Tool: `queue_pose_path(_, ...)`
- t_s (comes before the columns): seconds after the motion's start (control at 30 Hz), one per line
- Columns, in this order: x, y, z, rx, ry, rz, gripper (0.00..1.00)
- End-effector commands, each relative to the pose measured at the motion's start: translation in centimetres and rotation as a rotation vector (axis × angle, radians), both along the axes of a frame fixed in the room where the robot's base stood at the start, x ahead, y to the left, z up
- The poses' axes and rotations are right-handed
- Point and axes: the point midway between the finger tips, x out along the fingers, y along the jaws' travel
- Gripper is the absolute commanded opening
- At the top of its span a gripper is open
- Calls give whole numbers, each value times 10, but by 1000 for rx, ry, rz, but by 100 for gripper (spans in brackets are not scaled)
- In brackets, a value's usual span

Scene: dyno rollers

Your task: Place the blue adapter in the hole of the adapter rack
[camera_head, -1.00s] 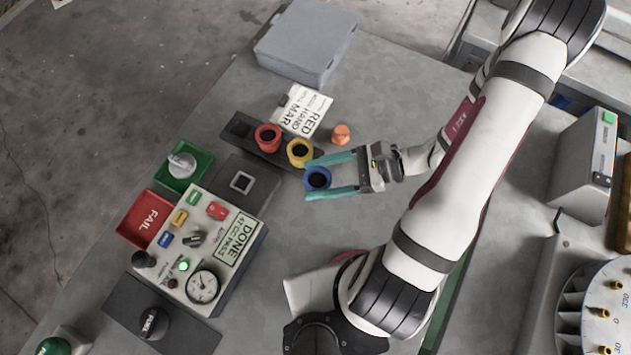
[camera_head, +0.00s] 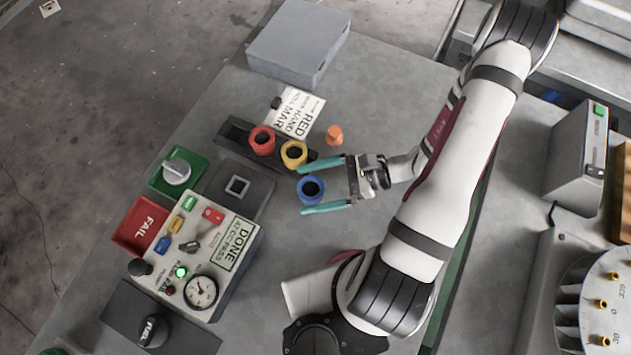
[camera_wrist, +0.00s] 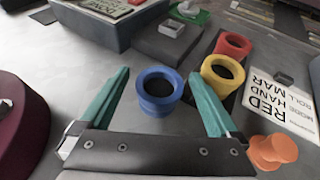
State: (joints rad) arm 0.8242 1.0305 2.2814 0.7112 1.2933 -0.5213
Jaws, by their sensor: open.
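The blue adapter (camera_head: 302,197) is a ring with a dark opening. It stands upright on the table, in front of the right end of the dark adapter rack (camera_head: 234,132) and apart from it. My gripper (camera_head: 301,188) is open, with its teal fingers on either side of the adapter. The wrist view shows the blue adapter (camera_wrist: 158,104) between the spread fingers, with gaps on both sides. A red adapter (camera_head: 262,133) and a yellow adapter (camera_head: 287,162) stand in the rack. Part of the rack's right end is hidden by the upper finger.
An orange peg (camera_head: 334,136) stands behind my gripper, by a label card (camera_head: 297,112). A control box (camera_head: 215,262), green tray (camera_head: 197,165), red FAIL tray (camera_head: 138,225) and dark fixture plate (camera_head: 250,200) lie left. A grey case (camera_head: 290,40) is at the back.

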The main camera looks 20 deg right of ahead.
Motion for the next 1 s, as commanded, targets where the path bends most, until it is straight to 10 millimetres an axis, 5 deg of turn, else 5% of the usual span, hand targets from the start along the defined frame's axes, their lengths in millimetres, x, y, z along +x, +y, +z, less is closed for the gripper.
queue_pose_path(0.2, -1, -6, 4, -1, -4, -2, 97)
queue_pose_path(0.5, -19, -78, 33, -4, -4, -4, 97)
queue_pose_path(0.7, -27, -105, 45, 0, -2, -1, 97)
queue_pose_path(0.87, -28, -107, 50, -12, -1, 18, 97)
queue_pose_path(1.0, -23, -82, 88, -172, -31, 246, 97)
